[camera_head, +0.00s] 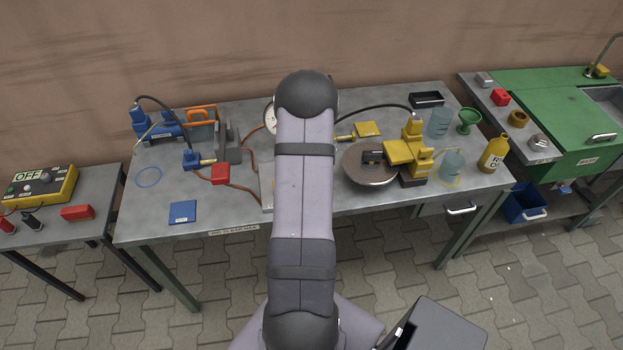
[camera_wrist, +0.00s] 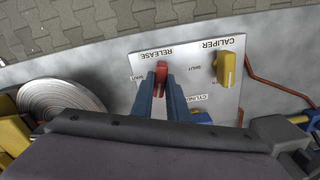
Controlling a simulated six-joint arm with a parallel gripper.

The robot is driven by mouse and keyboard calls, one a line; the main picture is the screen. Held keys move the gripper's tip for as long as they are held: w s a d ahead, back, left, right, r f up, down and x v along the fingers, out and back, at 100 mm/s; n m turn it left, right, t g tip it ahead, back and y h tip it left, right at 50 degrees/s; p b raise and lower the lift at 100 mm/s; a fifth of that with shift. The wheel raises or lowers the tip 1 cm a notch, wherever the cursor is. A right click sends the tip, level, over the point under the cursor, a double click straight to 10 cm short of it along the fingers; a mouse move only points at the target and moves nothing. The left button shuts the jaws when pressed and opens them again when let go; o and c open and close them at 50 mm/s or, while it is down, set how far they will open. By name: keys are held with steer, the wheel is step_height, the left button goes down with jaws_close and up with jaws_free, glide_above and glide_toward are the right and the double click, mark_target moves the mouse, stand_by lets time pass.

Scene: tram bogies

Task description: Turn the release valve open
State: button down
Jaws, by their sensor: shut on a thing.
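The release valve has a red handle (camera_wrist: 161,70) on a white panel (camera_wrist: 150,55) below the upside-down word RELEASE in the wrist view. My gripper (camera_wrist: 161,82) has its two blue fingers on either side of this handle and is shut on it. A small label, apparently SHUT, sits left of the handle. The fingers hide the handle's near end, so I cannot tell its exact angle. In the head view my arm hides the gripper, the handle and nearly all of the panel.
A yellow caliper handle (camera_wrist: 226,69) stands right of the red one on the panel. A blue handle (camera_wrist: 202,117) is partly hidden below. A round disc (camera_head: 369,165) and yellow caliper (camera_head: 409,150) stand right of my arm. A blue pad (camera_head: 182,212) lies left, with clear tabletop around.

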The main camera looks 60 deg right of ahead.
steer(key=n, duration=0.3)
steer(key=shift+n, duration=0.3)
stand_by(0.5)
steer(key=c, duration=1.7)
jaws_free()
steer(key=shift+r+b, duration=0.95)
steer(key=shift+r, duration=2.75)
